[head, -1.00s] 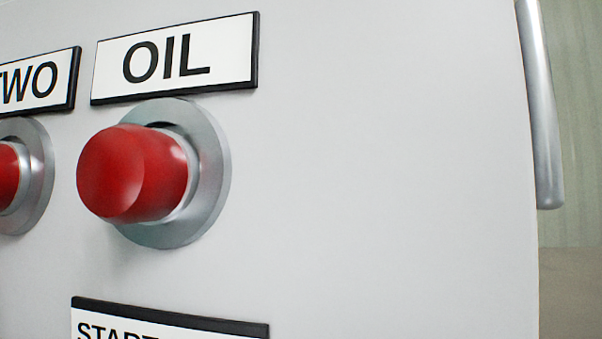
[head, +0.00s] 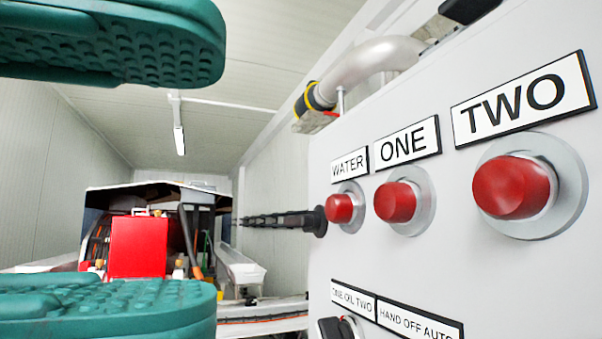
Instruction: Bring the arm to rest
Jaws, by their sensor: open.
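My gripper (head: 218,170) shows at the left of the head view as two teal, textured fingers, one at the top and one at the bottom. The fingers are wide apart, with nothing between them close up. The rest of my arm is out of view. The grey control panel (head: 450,265) fills the right side, to the right of my fingers. It carries red buttons under the labels WATER (head: 338,208), ONE (head: 395,202) and TWO (head: 512,187). My fingers appear clear of the panel.
A dark ribbed bar (head: 275,221) with a black end shows left of the WATER button. A black selector switch (head: 335,328) sits low on the panel. A metal pipe (head: 375,58) runs above it. Farther back stands machinery with a red block (head: 138,246).

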